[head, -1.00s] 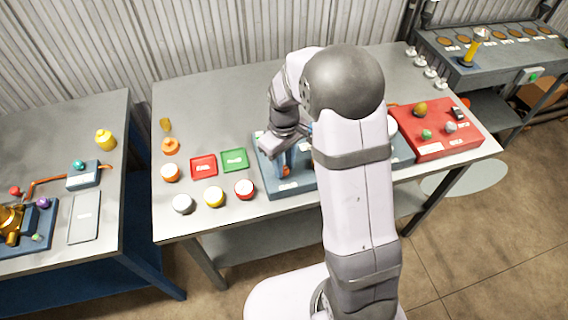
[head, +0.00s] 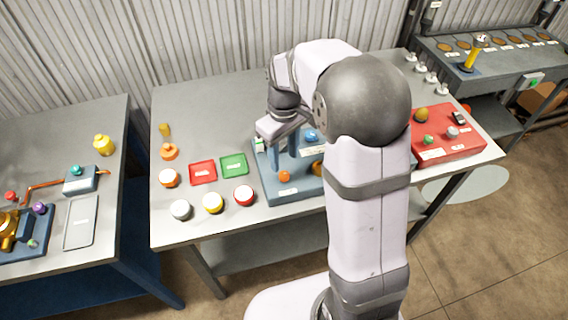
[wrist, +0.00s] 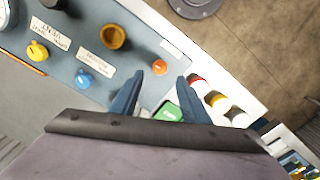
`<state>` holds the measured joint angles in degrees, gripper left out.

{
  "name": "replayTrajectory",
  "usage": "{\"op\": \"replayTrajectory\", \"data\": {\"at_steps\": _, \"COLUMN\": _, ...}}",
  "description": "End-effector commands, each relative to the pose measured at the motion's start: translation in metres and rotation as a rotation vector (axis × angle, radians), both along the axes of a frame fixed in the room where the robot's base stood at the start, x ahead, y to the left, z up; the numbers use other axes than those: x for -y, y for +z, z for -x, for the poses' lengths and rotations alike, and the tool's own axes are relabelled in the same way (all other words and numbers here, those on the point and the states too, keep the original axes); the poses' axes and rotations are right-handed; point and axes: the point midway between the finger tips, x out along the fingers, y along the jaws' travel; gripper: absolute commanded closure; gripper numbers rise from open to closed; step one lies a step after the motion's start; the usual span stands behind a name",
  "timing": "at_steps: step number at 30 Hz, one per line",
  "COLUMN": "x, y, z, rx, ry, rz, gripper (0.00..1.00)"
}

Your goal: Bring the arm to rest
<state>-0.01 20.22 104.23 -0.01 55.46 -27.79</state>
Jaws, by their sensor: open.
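My gripper (head: 282,158) is over the left part of a blue panel (head: 290,193) on the middle table, its two blue fingers pointing down. In the wrist view my gripper (wrist: 160,76) is open, with nothing between the fingers. An orange button (wrist: 160,67) shows on the panel just beyond the fingertips; it also shows in the head view (head: 285,176). The wrist view also shows a larger orange knob (wrist: 112,37), a yellow knob (wrist: 37,50) and a blue knob (wrist: 84,78). My arm hides the panel's right part in the head view.
Left of the panel are a red tray (head: 203,173), a green tray (head: 234,165) and several round coloured caps. A red box (head: 447,146) with small knobs stands at the right. A side table (head: 105,225) stands left, a grey bench (head: 490,55) at the back right.

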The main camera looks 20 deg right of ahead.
Motion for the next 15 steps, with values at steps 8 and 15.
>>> {"op": "replayTrajectory", "data": {"at_steps": 8, "x": 0.0000, "y": 0.0089, "z": 0.0005, "rx": -0.001, "ry": 0.000, "rz": 0.000, "gripper": 0.58}}
{"op": "replayTrajectory", "data": {"at_steps": 15, "x": 0.0000, "y": 0.0086, "z": 0.0005, "rx": -0.001, "ry": 0.000, "rz": 0.000, "gripper": 0.58}}
